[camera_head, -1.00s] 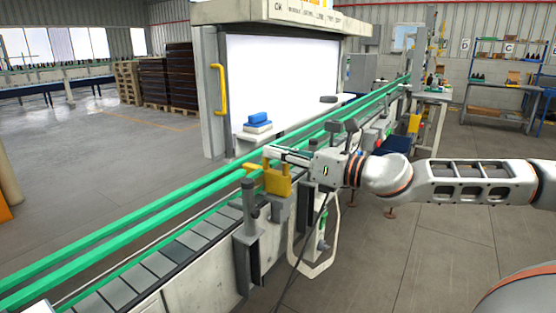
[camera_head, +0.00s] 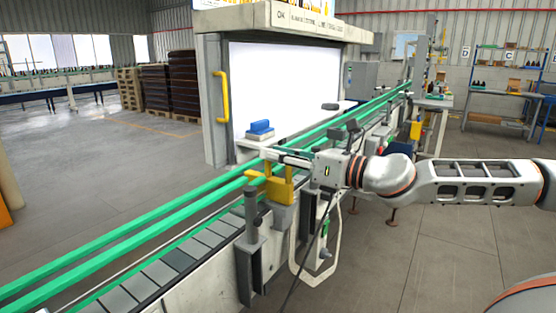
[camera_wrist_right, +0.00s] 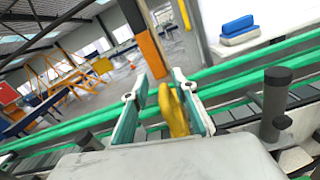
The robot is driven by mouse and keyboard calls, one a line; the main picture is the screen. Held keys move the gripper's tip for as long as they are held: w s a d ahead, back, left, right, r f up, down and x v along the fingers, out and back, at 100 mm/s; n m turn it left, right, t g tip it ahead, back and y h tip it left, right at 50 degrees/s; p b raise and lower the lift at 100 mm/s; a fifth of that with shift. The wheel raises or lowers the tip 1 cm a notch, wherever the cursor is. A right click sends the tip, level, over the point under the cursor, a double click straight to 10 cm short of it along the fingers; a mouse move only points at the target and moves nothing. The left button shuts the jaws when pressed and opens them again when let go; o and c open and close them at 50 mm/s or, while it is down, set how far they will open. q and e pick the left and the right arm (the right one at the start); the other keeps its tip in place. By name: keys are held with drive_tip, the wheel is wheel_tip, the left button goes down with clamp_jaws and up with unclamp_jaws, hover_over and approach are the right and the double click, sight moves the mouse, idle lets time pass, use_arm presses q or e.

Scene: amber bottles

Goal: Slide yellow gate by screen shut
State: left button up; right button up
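The yellow gate (camera_head: 280,188) is a small yellow block with an upright tab, on the near side of the conveyor beside the green rails, in front of the white screen (camera_head: 285,85). My right gripper (camera_head: 278,160) reaches in from the right at the gate's upper part. In the right wrist view the yellow tab (camera_wrist_right: 174,112) stands between the two fingers (camera_wrist_right: 165,105). A gap shows on its left and it is close to the right finger, so the gripper looks open around it. Whether the right finger touches it I cannot tell. My left gripper is out of view.
Green guide rails (camera_head: 130,228) run along the conveyor (camera_head: 160,272). A dark-capped post (camera_head: 251,205) stands just left of the gate. A blue block on a pale base (camera_head: 260,131) sits before the screen. A yellow handle (camera_head: 222,95) is on the booth's left side.

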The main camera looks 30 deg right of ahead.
wheel_tip(320, 180, up, 9)
drive_tip(key=shift+f, duration=0.2)
idle(0.6)
